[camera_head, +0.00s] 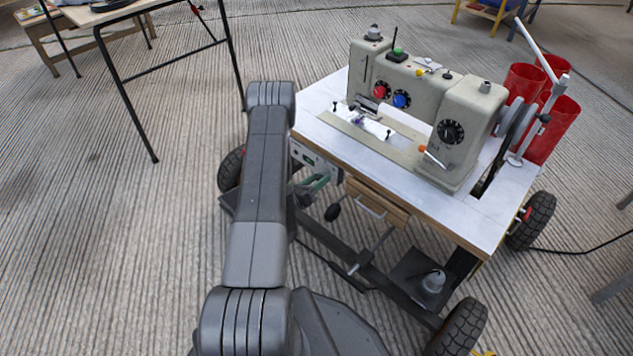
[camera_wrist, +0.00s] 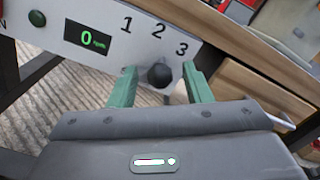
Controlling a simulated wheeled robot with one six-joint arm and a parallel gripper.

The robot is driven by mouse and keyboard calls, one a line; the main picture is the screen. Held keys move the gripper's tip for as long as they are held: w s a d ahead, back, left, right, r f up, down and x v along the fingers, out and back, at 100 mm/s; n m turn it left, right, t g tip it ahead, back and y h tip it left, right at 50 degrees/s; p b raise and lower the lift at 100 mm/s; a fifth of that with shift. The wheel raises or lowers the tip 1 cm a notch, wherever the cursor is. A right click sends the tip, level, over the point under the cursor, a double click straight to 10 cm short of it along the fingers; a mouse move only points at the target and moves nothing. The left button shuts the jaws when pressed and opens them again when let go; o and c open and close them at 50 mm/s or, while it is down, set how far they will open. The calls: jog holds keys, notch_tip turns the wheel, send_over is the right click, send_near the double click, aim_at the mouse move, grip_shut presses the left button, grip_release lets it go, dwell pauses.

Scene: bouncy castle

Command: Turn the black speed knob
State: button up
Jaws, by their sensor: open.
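The black speed knob (camera_wrist: 160,75) sticks out of a white control panel (camera_wrist: 70,30) under the table edge in the wrist view. The numbers 1, 2 and 3 are printed above it. A green display (camera_wrist: 87,38) to its left reads 0. My gripper (camera_wrist: 159,68) is open, with one green finger on each side of the knob. Gaps show between the fingers and the knob. In the head view the panel (camera_head: 309,158) shows below the front left of the sewing table, with my gripper's green fingers beside it; the knob cannot be made out there.
A beige sewing machine (camera_head: 425,95) stands on the white tabletop (camera_head: 325,95). A wooden drawer (camera_head: 375,200) is right of the panel, below the table edge. Wheels and a frame lie below; open carpet is at left.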

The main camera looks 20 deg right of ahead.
grip_shut()
jog(key=shift+w, duration=0.1)
jog(key=n, duration=0.2)
jog(key=w+n, duration=0.1)
jog(key=n, duration=0.2)
jog(key=shift+w+a+r+n, duration=0.2)
jog(key=shift+a+r+n, duration=0.1)
jog(key=shift+n, duration=0.1)
jog(key=n, duration=0.3)
jog(key=shift+w+a+f, duration=0.15)
jog(key=shift+w+a, duration=0.05)
jog(key=shift+w, duration=0.2)
jog(key=shift+w+a+f+n, duration=0.1)
jog(key=shift+w+n, duration=0.05)
jog(key=shift+n, duration=0.6)
jog(key=shift+w+a+f+n, duration=0.1)
jog(key=shift+w+n, duration=0.05)
jog(key=shift+n, duration=0.6)
